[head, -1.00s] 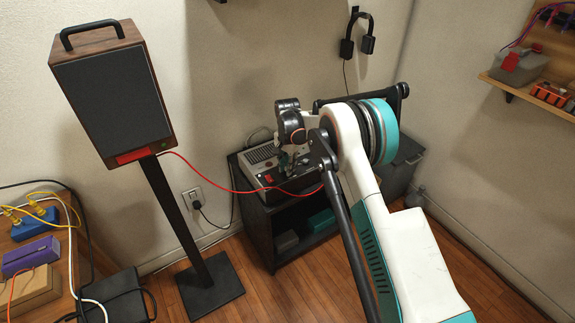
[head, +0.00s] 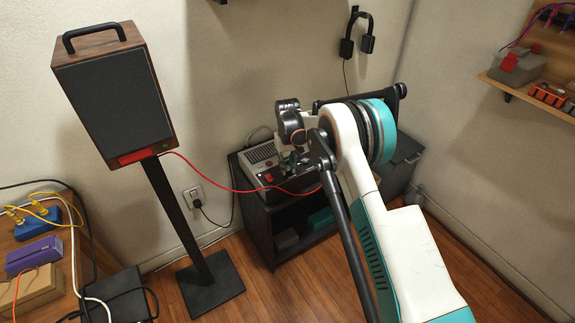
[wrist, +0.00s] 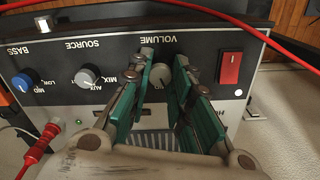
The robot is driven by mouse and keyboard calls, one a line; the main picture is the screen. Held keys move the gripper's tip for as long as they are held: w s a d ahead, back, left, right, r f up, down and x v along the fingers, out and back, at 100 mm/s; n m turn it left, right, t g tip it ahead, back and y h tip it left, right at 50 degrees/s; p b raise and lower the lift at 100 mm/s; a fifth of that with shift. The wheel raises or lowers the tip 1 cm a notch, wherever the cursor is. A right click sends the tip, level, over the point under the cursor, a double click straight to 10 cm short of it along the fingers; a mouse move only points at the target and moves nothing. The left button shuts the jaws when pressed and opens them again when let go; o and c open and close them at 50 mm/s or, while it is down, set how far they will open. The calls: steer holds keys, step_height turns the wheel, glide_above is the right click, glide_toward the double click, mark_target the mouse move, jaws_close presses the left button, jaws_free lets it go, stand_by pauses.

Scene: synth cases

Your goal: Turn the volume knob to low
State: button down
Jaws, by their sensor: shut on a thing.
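In the head view the amplifier (head: 262,153) stands on a dark cabinet, and my arm hides the knob and most of the panel.
The source knob (wrist: 88,76) and blue bass knob (wrist: 22,81) are beside the volume knob; a red switch (wrist: 230,68) is on the other side. A red cable (head: 230,188) runs from the speaker (head: 112,98) across the amplifier's front. A red plug (wrist: 40,147) sits close to the gripper.

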mark_target(287, 167)
steer(key=n, duration=0.3)
steer(key=shift+n, duration=2.3)
steer(key=c, duration=1.4)
jaws_free()
step_height(287, 167, up, 12)
